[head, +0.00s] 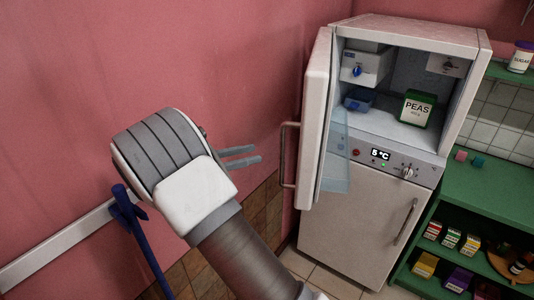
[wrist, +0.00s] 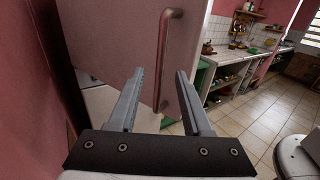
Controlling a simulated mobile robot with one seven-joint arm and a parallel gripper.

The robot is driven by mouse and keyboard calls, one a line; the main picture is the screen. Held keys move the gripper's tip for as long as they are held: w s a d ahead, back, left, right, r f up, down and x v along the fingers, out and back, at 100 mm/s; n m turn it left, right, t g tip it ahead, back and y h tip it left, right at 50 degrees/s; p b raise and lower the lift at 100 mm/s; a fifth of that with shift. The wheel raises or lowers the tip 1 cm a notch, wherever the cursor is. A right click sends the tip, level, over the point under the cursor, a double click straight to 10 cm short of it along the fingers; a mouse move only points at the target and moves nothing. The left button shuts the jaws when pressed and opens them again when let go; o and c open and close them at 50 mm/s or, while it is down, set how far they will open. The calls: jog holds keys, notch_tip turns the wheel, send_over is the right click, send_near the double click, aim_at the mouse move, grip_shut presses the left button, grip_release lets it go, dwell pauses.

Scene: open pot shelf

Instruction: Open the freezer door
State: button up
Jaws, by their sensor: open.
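The white fridge-freezer (head: 365,215) stands against the pink wall in the head view. Its upper door (head: 316,110) stands open, swung out to the left; it also shows in the wrist view (wrist: 120,50). The upper door's bar handle (head: 285,155) is on its outer face. The lower door (head: 350,225) is shut, with its own handle (head: 405,222) at the right. My gripper (head: 258,155) is open and empty, left of the upper handle with a small gap. In the wrist view the handle (wrist: 164,55) appears between and beyond my fingers (wrist: 160,72).
A green box marked PEAS (head: 417,108) and a blue tray (head: 359,99) are inside the upper compartment. The panel display (head: 381,154) reads 5 °C. A green shelf (head: 480,185) with small packets is close on the right. The pink wall is close on the left.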

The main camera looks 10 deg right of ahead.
jog(key=a, duration=0.2)
jog(key=shift+s+a, duration=0.2)
jog(key=shift+a, duration=0.1)
